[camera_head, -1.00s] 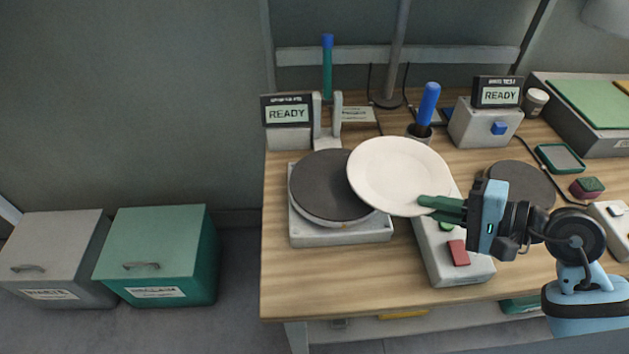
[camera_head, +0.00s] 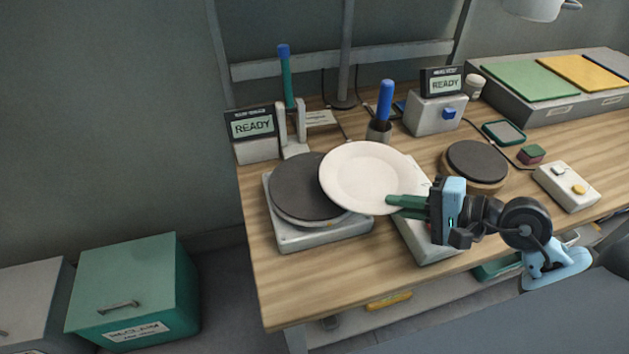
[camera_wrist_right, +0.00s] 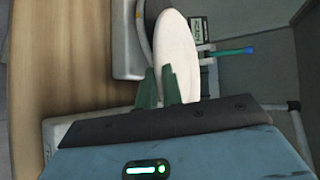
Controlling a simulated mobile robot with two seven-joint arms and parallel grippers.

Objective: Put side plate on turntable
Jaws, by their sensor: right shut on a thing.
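The white side plate (camera_head: 365,175) is held by its near right rim in my right gripper (camera_head: 398,205), whose green fingers are shut on it. In the right wrist view the plate (camera_wrist_right: 176,55) stands out from between the fingers (camera_wrist_right: 160,88). The turntable (camera_head: 305,187) is a dark round disc on a pale square base at the left of the table. In the head view the plate overlaps the disc's right edge; whether it touches the disc I cannot tell. My left gripper is in no view.
A box with buttons (camera_head: 425,238) lies under my right gripper. A second dark disc (camera_head: 476,163) is to the right. A display reading READY (camera_head: 252,126) and a blue-handled tool in a cup (camera_head: 384,105) stand behind. A green bin (camera_head: 135,292) is on the floor at left.

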